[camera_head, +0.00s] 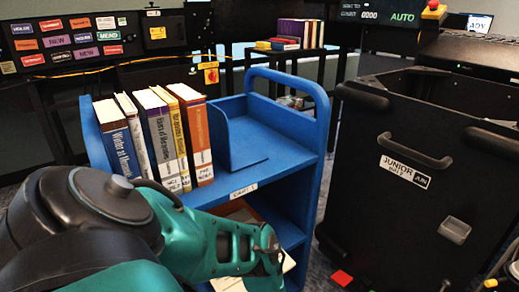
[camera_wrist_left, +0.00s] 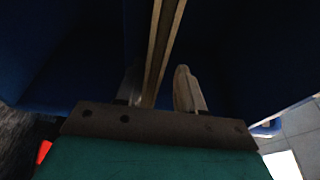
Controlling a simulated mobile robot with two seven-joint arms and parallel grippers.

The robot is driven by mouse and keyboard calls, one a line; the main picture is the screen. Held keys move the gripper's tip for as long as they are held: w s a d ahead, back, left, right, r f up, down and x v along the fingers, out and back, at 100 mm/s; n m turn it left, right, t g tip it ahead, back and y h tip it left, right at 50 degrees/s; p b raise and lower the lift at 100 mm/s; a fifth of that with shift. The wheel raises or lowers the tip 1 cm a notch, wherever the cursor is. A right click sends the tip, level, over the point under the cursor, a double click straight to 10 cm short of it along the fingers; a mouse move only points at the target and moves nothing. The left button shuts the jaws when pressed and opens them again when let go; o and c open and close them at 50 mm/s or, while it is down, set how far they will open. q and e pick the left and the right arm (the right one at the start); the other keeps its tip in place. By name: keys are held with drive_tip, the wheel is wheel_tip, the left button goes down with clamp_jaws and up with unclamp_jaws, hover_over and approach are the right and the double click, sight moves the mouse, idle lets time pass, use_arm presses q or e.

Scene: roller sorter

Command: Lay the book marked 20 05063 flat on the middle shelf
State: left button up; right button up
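My left arm reaches in front of the blue cart in the head view, with its wrist at the middle shelf (camera_head: 287,232); the fingertips are hidden there. In the left wrist view my left gripper (camera_wrist_left: 160,90) has its two fingers apart. A thin tan-edged book (camera_wrist_left: 160,45) runs between them, close to the left finger, with a visible gap at the right finger. In the head view a brown-orange book (camera_head: 236,209) shows partly on the middle shelf behind my arm. The mark 20 05063 is not readable on it. My right gripper is not in view.
Several upright books (camera_head: 160,130) stand on the left of the cart's top shelf (camera_head: 285,150), beside a blue divider (camera_head: 240,140). The shelf's right part is clear. A black bin (camera_head: 400,170) labelled JUNIOR stands close on the right. A red patch (camera_head: 342,278) lies on the floor.

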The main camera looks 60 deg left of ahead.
use_arm(q)
drive_tip(key=shift+o, duration=0.5)
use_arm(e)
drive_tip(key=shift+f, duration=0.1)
use_arm(q)
wheel_tip(320, 180, up, 5)
drive_tip(key=p, duration=0.3)
drive_tip(key=shift+f, duration=0.15)
wheel_tip(320, 180, up, 15)
drive_tip(key=p, duration=0.8)
drive_tip(key=shift+r+p, duration=0.2)
drive_tip(key=shift+p, duration=0.15)
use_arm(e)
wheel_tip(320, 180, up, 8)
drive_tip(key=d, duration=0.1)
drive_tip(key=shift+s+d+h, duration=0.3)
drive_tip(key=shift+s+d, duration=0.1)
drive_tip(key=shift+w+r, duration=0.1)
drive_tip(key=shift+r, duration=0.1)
